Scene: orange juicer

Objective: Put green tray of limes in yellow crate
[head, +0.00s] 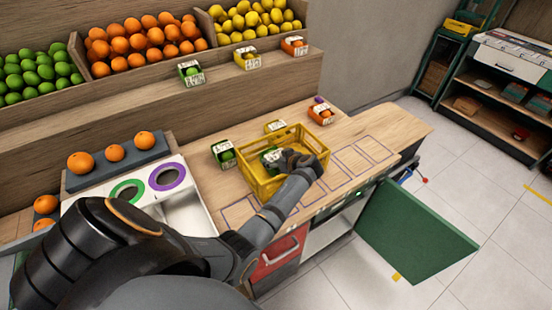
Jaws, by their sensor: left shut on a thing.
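The yellow crate (254,181) stands on the wooden counter in the middle of the head view. My left gripper (284,160) is over the crate, shut on a green tray of limes (268,156). The tray is within the crate's outline, between its walls; I cannot tell whether it touches the crate's floor. The gripper hides part of the tray and of the crate's right side. Another green tray of limes (223,153) stands on the counter, left of the crate. My right gripper is not in view.
A yellow tray (275,127) and an orange tray (320,114) stand behind the crate. More trays stand on the ledge above, below the fruit bins. The juicer (128,190) is at left. Outlined counter spaces (374,150) at right are empty. A green door (415,232) hangs open below.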

